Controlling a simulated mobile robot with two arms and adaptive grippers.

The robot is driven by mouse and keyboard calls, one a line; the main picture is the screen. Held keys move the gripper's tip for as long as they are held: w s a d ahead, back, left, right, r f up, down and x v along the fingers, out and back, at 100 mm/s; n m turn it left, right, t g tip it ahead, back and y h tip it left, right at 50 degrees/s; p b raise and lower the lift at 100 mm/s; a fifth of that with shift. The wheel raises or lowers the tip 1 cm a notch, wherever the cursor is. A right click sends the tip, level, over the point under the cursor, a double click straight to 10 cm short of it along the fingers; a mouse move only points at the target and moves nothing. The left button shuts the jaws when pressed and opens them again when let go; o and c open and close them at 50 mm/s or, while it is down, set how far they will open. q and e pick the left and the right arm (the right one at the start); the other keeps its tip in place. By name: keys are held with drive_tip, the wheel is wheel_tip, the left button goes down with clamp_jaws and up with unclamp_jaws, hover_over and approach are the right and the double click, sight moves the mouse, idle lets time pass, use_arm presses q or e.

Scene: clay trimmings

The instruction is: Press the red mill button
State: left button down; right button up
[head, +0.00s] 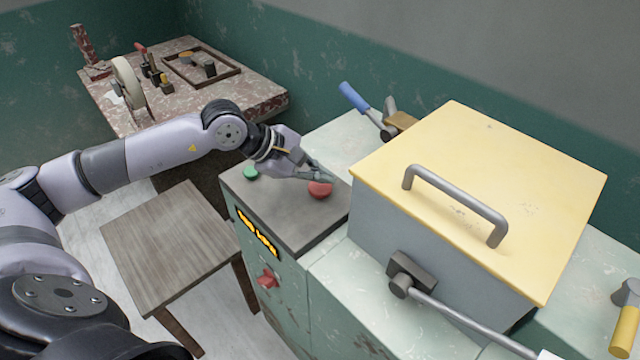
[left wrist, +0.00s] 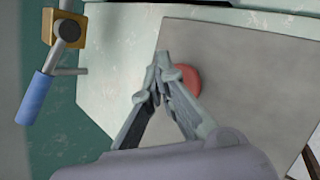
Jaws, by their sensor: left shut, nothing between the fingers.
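The red mill button (head: 320,189) is a round red knob on the dark grey top panel (head: 290,222) of the green mill cabinet. My left gripper (head: 326,177) is shut and empty, with its fingertips right at the button in the head view. In the left wrist view the red button (left wrist: 187,82) is partly hidden behind the shut fingers (left wrist: 160,62). I cannot tell whether the fingertips touch it. A green button (head: 250,172) sits on the same panel, farther left, beside my left wrist. My right gripper is not in view.
A red knob (head: 267,279) is on the cabinet front. A wooden stool (head: 165,240) and a cluttered table (head: 245,90) stand left.

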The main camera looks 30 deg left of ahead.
sight(320, 189)
use_arm(q)
drive_tip(key=shift+r, duration=0.1)
drive_tip(key=shift+r+p, duration=1.1)
drive_tip(key=shift+r, duration=1.4)
